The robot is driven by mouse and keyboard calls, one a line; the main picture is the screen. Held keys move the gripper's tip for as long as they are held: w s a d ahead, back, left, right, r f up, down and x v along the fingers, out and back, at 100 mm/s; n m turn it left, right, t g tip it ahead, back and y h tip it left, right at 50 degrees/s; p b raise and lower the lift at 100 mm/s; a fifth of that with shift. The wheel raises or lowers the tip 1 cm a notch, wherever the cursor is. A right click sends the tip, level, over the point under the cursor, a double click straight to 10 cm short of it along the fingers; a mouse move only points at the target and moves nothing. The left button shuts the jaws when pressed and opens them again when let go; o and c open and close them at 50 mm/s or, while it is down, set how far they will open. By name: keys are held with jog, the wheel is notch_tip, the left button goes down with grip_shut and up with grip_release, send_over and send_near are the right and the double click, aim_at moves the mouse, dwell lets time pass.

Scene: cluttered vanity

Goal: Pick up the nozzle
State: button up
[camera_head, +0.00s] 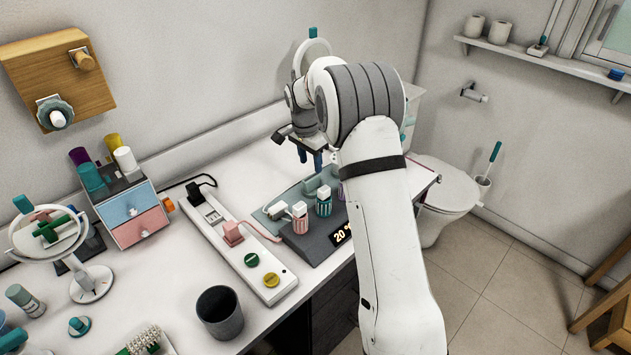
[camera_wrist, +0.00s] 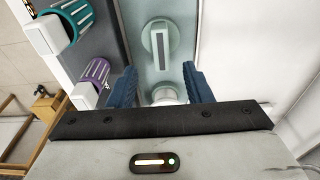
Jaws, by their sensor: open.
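A pale grey-green piece with a round base and a raised slotted bar, which looks like the nozzle (camera_wrist: 160,46), lies on a pale teal tray (camera_wrist: 143,12) in the wrist view. It is just beyond my fingertips and apart from them. My gripper (camera_wrist: 161,86) is open, with its two blue fingers spread and pointing down at the tray. A pale round part (camera_wrist: 168,96) shows between the fingers, partly hidden by my gripper's dark edge. In the head view my gripper (camera_head: 310,160) hangs above the back of the grey unit.
Ribbed teal (camera_wrist: 70,18) and purple (camera_wrist: 94,72) pieces with white ends stand close left of my fingers. The grey unit (camera_head: 322,245) has a lit display. A power strip (camera_head: 225,235), a dark cup (camera_head: 219,312) and a round mirror (camera_head: 48,232) stand further left.

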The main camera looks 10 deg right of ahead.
aim_at(311, 177)
jog(key=f, duration=0.2)
jog(key=f+p, duration=0.1)
jog(key=f, duration=0.2)
jog(key=f+p, duration=0.1)
jog(key=f, duration=0.1)
jog(key=shift+w+d+f, duration=0.2)
jog(key=shift+w+f, duration=0.15)
jog(key=shift+c, duration=0.4)
grip_shut()
